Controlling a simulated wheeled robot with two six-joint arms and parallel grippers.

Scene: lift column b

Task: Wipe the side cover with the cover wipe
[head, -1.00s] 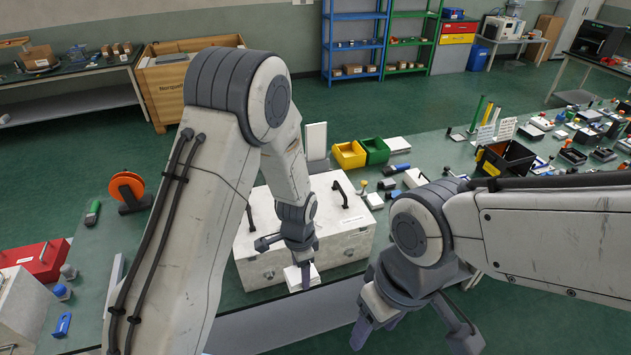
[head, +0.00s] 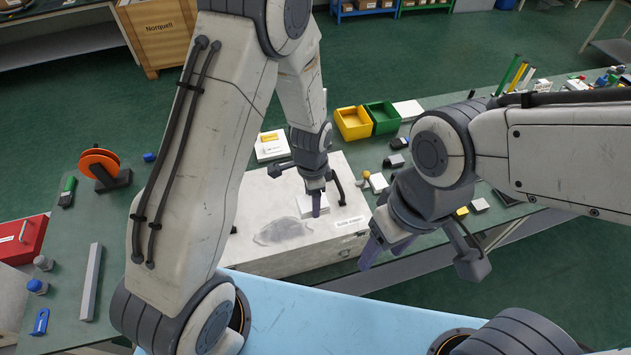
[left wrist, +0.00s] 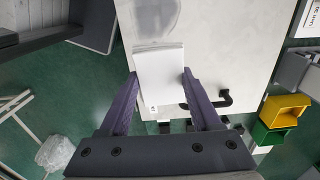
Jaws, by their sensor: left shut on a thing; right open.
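The side cover (head: 330,238) is the pale, worn top of a large box in the middle of the head view. A grey smudge (head: 283,230) lies on it near its front; its edge also shows at the top of the left wrist view (left wrist: 155,15). My left gripper (head: 314,204) is over the cover, just behind and right of the smudge, shut on the white cover wipe (left wrist: 160,75). I cannot tell whether the wipe touches the surface. My right gripper (head: 420,258) is open and empty, to the right of the box.
A dark handle (head: 338,187) stands up from the box behind my left gripper. Yellow (head: 353,123) and green (head: 382,117) bins stand behind the box. An orange reel (head: 99,166), a grey bar (head: 91,282) and a red case (head: 20,238) are on the left bench.

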